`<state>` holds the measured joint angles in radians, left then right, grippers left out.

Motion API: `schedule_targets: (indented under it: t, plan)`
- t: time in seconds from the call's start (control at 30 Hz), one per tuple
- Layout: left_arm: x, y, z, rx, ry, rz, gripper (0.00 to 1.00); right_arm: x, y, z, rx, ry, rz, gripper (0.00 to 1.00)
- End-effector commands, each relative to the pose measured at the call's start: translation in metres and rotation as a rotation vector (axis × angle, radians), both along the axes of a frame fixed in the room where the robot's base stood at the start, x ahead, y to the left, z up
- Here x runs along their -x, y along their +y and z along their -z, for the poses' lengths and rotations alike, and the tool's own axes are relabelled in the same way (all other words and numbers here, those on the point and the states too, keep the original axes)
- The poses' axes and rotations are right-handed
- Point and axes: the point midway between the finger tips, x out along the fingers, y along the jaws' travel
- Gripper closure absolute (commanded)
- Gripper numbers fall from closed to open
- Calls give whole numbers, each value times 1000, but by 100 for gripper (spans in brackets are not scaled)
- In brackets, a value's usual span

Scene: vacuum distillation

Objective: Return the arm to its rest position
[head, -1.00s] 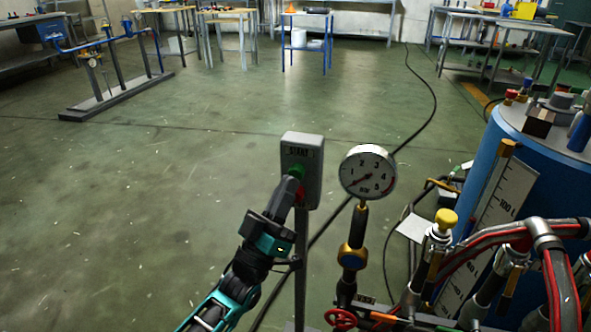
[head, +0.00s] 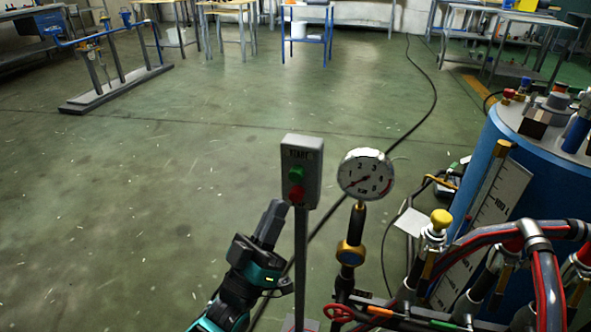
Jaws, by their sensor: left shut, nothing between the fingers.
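My left arm comes in from the bottom of the head view. Its gripper (head: 270,222) is shut and empty, with the fingers pointing up. The box stands on a thin post and carries a green button (head: 296,174) above a red button (head: 296,195). Both buttons are in plain view. My right gripper is not in view.
A round pressure gauge (head: 364,174) stands close to the right of the box. A blue tank (head: 530,165) with hoses and valves fills the right side. A black cable (head: 425,110) crosses the floor.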

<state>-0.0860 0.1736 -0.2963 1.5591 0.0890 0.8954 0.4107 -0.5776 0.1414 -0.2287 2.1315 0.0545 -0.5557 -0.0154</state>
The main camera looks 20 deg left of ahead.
Motion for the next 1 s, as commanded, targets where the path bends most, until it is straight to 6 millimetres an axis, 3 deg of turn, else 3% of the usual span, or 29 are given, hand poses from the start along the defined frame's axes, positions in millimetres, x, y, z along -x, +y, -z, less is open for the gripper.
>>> schedule_targets:
  t: [0.63, 0.77, 1.0]
  plan:
    - [0, -1, 6, -17, 36, -10, 100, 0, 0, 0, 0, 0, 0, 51]
    - [1, -5, 27, -85, 180, -46, 100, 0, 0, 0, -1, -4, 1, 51]
    - [28, -10, 99, -339, 613, -115, 100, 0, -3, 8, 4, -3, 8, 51]
